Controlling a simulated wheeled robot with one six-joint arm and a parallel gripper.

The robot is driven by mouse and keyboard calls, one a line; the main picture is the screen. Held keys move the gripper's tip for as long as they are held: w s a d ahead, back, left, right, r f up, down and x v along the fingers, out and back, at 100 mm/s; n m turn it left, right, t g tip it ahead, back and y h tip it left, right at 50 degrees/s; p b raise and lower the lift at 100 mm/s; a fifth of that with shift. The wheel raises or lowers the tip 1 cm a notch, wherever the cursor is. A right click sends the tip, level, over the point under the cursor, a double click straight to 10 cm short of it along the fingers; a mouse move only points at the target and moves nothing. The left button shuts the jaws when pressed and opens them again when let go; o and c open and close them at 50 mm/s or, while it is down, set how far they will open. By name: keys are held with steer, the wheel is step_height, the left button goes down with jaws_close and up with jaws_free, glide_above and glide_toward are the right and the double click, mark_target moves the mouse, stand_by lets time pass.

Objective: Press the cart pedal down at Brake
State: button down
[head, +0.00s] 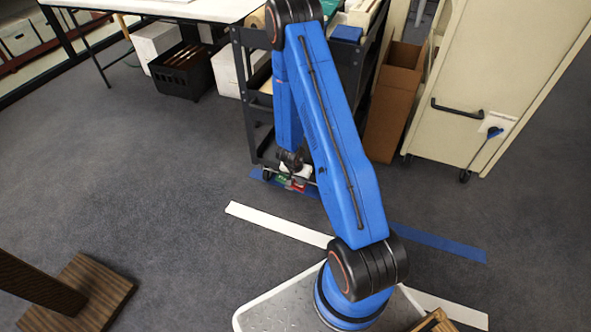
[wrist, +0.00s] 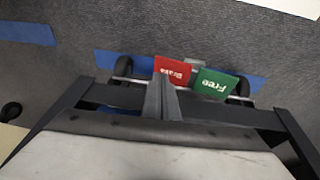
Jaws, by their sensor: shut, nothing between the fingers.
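The red Brake pedal (wrist: 172,70) and the green Free pedal (wrist: 213,83) sit side by side low on the dark cart (head: 262,110), between its casters. Their lettering appears upside down in the wrist view. In the head view the red pedal (head: 299,186) and green pedal (head: 283,179) are small, near the floor. My gripper (wrist: 160,82) is shut and empty. Its grey fingers overlap the lower left part of the red pedal in the wrist view; I cannot tell whether they touch it. The head view shows my gripper (head: 291,163) just above the pedals, partly hidden by my arm.
Blue tape (head: 440,243) and white tape (head: 275,224) mark the carpet. A cardboard box (head: 394,105) and a cream cabinet (head: 490,70) on casters stand right of the cart. A black crate (head: 182,75) is at left. A wooden stand (head: 85,290) is front left. Open carpet lies left.

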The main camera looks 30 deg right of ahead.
steer(key=v, duration=1.4)
steer(key=shift+r, duration=0.3)
steer(key=shift+a, duration=0.15)
